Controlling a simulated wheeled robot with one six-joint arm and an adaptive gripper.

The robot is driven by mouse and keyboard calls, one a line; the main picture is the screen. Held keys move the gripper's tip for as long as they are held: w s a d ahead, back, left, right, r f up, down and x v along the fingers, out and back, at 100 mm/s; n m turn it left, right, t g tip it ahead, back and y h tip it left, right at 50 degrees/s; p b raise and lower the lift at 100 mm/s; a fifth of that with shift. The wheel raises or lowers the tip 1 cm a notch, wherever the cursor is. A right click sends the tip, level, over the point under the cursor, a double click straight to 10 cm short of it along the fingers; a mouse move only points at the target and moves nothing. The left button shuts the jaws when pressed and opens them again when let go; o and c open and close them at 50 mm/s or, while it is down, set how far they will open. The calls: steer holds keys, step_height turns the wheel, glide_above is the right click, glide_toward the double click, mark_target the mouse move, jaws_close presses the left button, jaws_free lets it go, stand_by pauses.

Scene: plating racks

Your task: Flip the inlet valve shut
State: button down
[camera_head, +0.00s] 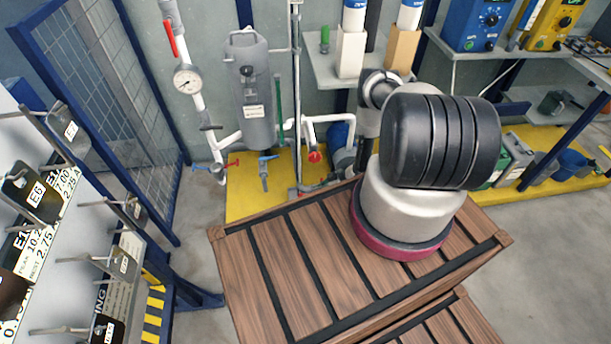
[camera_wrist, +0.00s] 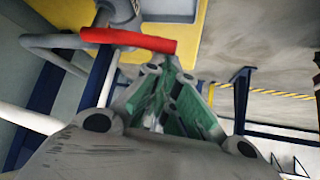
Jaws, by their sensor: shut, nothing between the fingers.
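A red lever handle (camera_wrist: 130,40) lies nearly level across the upper part of the wrist view. It joins a grey valve body and pipe (camera_wrist: 122,12) at the upper left. My gripper (camera_wrist: 172,72) is shut and empty, with green inner faces on its fingers. Its tips are just below the handle's right end in the picture; I cannot tell whether they touch it. In the head view, a red valve handle (camera_head: 314,156) shows on the white piping left of my arm. My gripper is hidden there. No label shows which valve is the inlet.
A grey tank (camera_head: 248,90) and a pressure gauge (camera_head: 187,80) stand by the piping on a yellow platform (camera_head: 245,203). Blue-handled valves (camera_head: 267,158) and another red handle (camera_head: 171,40) are nearby. A blue-framed mesh panel (camera_head: 105,75) and a rack of tags (camera_head: 60,270) stand left.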

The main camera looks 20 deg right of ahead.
steer(key=shift+s+d, duration=0.2)
steer(key=shift+d, duration=0.1)
steer(key=shift+s+d+f, duration=0.1)
stand_by(0.4)
steer(key=shift+d, duration=0.1)
